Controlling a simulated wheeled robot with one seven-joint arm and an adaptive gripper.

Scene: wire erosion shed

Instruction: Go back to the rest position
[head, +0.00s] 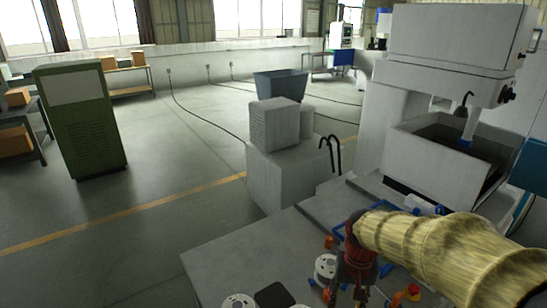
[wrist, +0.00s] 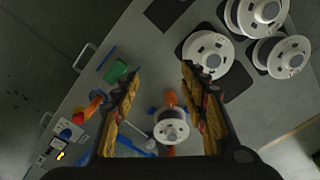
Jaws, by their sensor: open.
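My gripper (wrist: 160,105) shows in the wrist view with its two yellow-and-black fingers spread wide, pointing down over the work table. No object is held between the fingers. A small white spool (wrist: 171,127) lies on the table below, in the gap seen between the fingers. In the head view my gripper (head: 353,277) hangs at the end of my yellow-sleeved arm, above the near part of the grey table (head: 240,256). The arm hides part of the table's right side.
Several white spools (wrist: 207,56) stand on dark pads at the table's upper right in the wrist view. A green item (wrist: 117,71) and orange fittings lie left. A white machine (head: 440,150) stands behind the table. A green cabinet (head: 80,120) stands far left, with open floor between.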

